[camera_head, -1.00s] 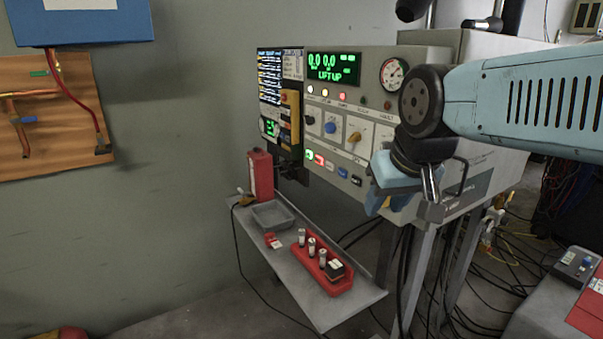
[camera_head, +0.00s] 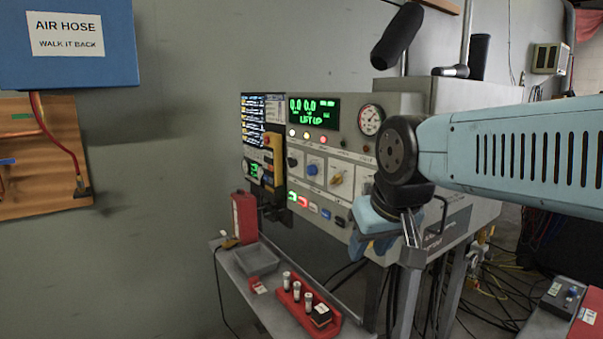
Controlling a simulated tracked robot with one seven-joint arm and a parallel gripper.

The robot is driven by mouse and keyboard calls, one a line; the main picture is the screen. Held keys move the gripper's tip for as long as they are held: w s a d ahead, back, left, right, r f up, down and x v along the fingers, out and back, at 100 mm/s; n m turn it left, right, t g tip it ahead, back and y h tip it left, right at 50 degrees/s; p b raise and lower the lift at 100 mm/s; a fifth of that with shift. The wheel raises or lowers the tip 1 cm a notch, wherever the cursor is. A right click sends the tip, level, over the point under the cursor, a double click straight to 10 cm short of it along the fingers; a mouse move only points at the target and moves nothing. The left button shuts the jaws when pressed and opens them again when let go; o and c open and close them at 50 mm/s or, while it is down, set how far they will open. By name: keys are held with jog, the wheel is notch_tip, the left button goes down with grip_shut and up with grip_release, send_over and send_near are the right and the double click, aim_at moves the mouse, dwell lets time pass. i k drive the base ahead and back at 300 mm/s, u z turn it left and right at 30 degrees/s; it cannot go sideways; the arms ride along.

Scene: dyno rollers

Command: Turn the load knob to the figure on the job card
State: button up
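The grey console's front panel (camera_head: 320,143) carries a row of knobs on white plates. A black knob (camera_head: 292,161), a blue knob (camera_head: 312,169) and an orange-yellow knob (camera_head: 336,178) show. Their labels are too small to read, so I cannot tell which is the load knob. A small white printed sheet (camera_head: 275,107) beside the blue screen may be the job card; its writing is unreadable. My gripper (camera_head: 388,246) hangs in front of the panel's right end, right of the knobs, and hides part of it. It appears apart from the visible knobs. Its fingers are seen edge-on.
A green display (camera_head: 314,111) reads "LIFT UP", with a round gauge (camera_head: 371,119) beside it. Lit buttons (camera_head: 314,207) run below the knobs. A low shelf (camera_head: 241,270) holds a red canister (camera_head: 244,217), a grey tray (camera_head: 255,259) and a red rack (camera_head: 303,311). Cables lie on the right floor.

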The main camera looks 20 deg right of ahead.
aim_at(312, 170)
jog(key=u, duration=2.45)
jog(key=i, duration=0.1)
jog(key=z, duration=3.95)
jog(key=k, duration=1.05)
jog(key=u, duration=1.2)
jog(key=i, duration=1)
jog(key=z, duration=0.05)
